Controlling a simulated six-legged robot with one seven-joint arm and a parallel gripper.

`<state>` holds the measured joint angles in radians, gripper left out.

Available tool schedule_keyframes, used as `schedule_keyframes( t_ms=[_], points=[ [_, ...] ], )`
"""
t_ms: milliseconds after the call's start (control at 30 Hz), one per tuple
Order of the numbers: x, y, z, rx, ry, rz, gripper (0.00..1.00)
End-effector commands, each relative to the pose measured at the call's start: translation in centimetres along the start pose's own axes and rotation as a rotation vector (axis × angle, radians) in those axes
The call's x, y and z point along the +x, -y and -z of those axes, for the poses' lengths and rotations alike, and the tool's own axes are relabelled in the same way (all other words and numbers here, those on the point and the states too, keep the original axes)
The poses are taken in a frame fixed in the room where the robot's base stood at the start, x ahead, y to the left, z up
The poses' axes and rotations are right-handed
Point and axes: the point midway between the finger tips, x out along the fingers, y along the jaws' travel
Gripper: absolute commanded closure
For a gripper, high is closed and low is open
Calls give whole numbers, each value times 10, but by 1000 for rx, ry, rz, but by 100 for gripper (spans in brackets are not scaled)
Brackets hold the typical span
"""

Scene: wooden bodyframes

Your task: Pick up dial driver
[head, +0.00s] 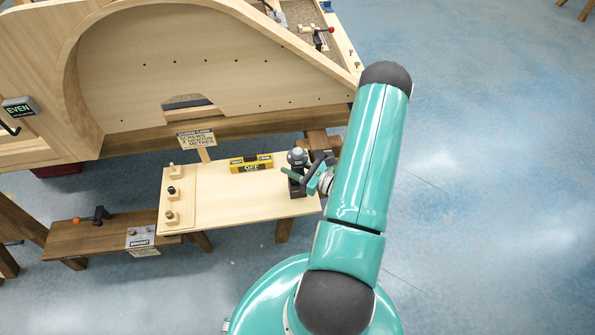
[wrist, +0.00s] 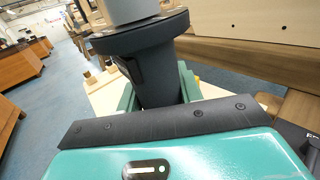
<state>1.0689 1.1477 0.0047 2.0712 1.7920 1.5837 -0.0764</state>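The dial driver (head: 298,157) stands upright at the right end of a pale wooden bench, with a grey rounded top and a dark body. It also shows large in the wrist view (wrist: 158,75), as a dark body under a wide dark collar and a light grey top. My gripper (head: 306,175) is at the driver, with its teal fingers spread on either side of the dark body. In the wrist view my gripper (wrist: 158,92) straddles the body below the collar. Whether the fingers touch it is not clear. The driver's lower end is hidden.
The pale bench top (head: 225,205) also holds a yellow level-like tool (head: 251,163) and several small wooden blocks at its left. A large wooden frame (head: 200,60) rises behind. A lower brown bench (head: 90,238) is at left. Blue floor is free at right.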

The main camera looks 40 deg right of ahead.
Motion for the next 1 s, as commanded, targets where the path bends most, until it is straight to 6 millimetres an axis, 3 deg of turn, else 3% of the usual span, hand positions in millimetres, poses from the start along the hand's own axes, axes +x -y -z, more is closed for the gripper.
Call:
schedule_keyframes(
  t_ms=[33,100,467,1000],
  points=[
    [0,0,0,0,0,0,79],
    [0,0,0,0,0,0,93],
    [0,1,-8,-2,3,0,93],
    [0,1,-88,-3,3,0,93]
  ],
)
